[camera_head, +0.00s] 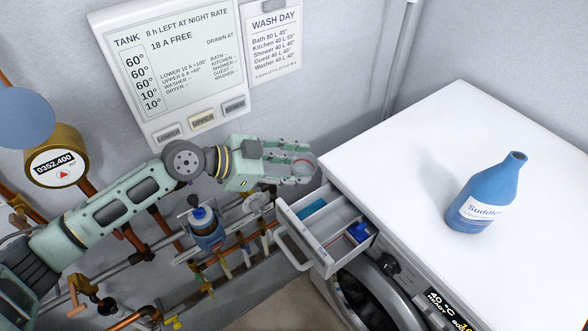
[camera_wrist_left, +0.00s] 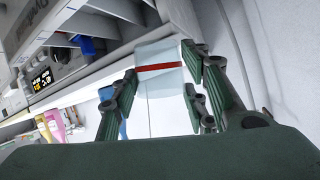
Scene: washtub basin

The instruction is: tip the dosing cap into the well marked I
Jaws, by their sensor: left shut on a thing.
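My left gripper (camera_head: 300,166) is shut on the dosing cap, up and to the left of the open drawer in the head view. In the left wrist view the dosing cap (camera_wrist_left: 160,66) is a clear, pale cup with a red band, held between the gripper's fingers (camera_wrist_left: 160,92). In the head view the fingers hide most of it. The detergent drawer (camera_head: 283,213) is pulled out of the white washer and has several compartments. One holds something blue at the far left, another a blue insert (camera_head: 357,232). I cannot read the well marks. My right gripper is out of view.
A blue bottle (camera_head: 483,195) stands upright on the washer's white top (camera_head: 400,150). A gauge (camera_head: 54,165) and a wall panel (camera_head: 170,60) are behind. Most of the washer top is clear.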

